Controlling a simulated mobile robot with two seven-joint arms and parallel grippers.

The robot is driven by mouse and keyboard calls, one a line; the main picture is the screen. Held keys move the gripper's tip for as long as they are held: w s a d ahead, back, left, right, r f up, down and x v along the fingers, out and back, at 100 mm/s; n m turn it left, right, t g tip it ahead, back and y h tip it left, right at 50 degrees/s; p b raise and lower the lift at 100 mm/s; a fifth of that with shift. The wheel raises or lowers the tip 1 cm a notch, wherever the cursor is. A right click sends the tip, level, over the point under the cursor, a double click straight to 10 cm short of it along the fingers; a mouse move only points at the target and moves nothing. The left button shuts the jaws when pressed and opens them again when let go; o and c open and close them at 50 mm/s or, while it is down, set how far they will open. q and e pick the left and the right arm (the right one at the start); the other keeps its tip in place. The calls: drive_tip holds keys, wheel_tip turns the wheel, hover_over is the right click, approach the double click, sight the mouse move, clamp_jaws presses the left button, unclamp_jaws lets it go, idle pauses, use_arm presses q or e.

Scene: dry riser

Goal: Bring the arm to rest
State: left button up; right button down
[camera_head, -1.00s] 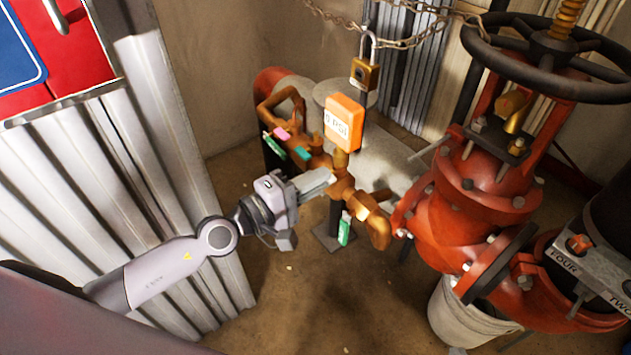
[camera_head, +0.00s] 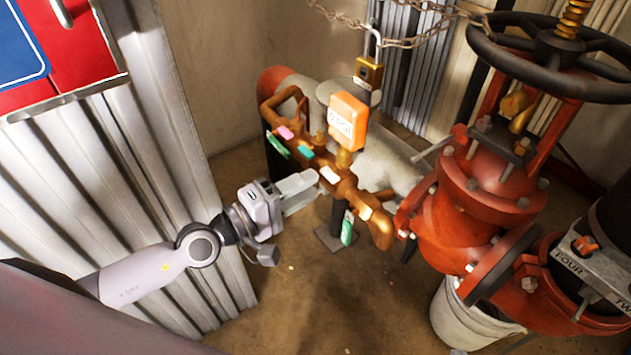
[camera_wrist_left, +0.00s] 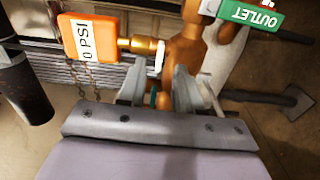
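My left arm (camera_head: 145,272) comes in from the lower left in the head view. Its gripper (camera_head: 306,183) is just left of a brass pipe assembly (camera_head: 345,185), and a small gap seems to lie between them. In the left wrist view the two fingers of this gripper (camera_wrist_left: 158,85) stand apart with nothing held between them. Brass pipework and a small teal piece show beyond the fingers. My right gripper is in neither view.
An orange gauge box (camera_head: 347,120) tops the brass assembly, which carries several coloured tags and a green OUTLET tag (camera_wrist_left: 252,16). A red valve (camera_head: 470,205) with a black handwheel stands right, above a white bucket (camera_head: 465,318). Corrugated metal (camera_head: 120,170) is left. Floor below the gripper is clear.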

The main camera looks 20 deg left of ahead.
use_arm(q)
drive_tip(key=shift+s+a, duration=0.45)
drive_tip(key=shift+s, duration=0.15)
drive_tip(key=shift+r, duration=0.1)
